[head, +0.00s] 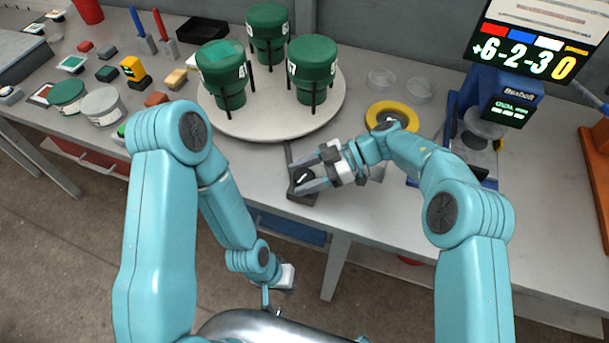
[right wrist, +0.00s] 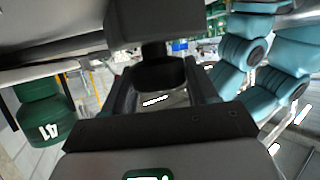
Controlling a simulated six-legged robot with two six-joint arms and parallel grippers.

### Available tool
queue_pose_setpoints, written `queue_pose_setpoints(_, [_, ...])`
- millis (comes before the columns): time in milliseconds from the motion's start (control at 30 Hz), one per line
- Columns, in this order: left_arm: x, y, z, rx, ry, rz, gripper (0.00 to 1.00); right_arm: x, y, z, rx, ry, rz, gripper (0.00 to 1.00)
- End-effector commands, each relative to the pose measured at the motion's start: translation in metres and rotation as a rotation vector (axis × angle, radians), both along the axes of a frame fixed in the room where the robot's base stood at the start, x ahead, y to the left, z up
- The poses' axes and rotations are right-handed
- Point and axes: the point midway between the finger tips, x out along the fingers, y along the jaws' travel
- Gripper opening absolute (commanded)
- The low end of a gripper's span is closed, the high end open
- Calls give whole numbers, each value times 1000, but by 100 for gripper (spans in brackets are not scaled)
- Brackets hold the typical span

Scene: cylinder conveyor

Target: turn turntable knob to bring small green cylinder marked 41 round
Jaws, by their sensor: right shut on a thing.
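The pale round turntable (head: 270,122) carries three dark green cylinders: one at left (head: 222,72), one at the back (head: 267,28) and one at right (head: 312,68). Their white marks are too small to read in the head view. In the right wrist view a green cylinder marked 41 (right wrist: 42,115) shows at the left edge, tilted in the picture. My right gripper (head: 301,178) is shut on the dark knob (right wrist: 160,74), which stands on a small dark base (head: 301,198) at the table's front edge. My left gripper (head: 272,298) hangs low in front of the table; its jaws are unclear.
A yellow ring (head: 392,115) and clear dishes (head: 382,80) lie right of the turntable. A blue device (head: 490,110) stands further right under a display (head: 525,45). Tins (head: 103,106) and small blocks crowd the table's left side.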

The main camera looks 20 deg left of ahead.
Motion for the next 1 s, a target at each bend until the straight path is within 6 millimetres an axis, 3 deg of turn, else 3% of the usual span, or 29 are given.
queue_pose_setpoints(1000, [0,0,-7,0,0,0,0,3,1,3,6,-8,33,27])
